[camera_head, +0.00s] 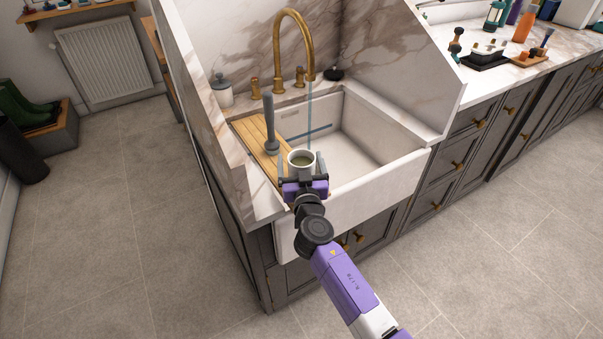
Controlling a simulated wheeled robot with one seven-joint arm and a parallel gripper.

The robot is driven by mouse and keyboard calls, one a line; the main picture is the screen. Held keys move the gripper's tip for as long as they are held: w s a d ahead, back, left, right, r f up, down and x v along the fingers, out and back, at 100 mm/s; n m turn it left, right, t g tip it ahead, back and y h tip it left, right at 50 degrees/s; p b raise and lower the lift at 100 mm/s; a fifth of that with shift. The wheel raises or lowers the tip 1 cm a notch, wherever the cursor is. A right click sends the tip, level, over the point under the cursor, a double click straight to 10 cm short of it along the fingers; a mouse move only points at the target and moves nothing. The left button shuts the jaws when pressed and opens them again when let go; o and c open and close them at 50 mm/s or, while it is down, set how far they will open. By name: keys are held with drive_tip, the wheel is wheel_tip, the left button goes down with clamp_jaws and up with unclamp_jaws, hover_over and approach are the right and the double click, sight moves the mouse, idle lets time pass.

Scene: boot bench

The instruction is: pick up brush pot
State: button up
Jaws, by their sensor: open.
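A small white round pot (301,157), probably the brush pot, shows at the front of the sink with dull greenish stuff inside it. My gripper (301,172) is open, with one finger on the left of the pot and one on the right. The pot's lower part is hidden behind my gripper, so I cannot tell whether the fingers touch it or what it rests on.
The white sink (372,128) has a brass tap (277,45) with a thin bluish stream below its spout. A grey long-handled tool (268,125) stands on the wooden board (247,131), just left of the pot. Marble panels (208,112) rise at the left and back.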

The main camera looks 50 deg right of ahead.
clamp_jaws()
idle(0.3)
drive_tip(key=shift+r, duration=0.2)
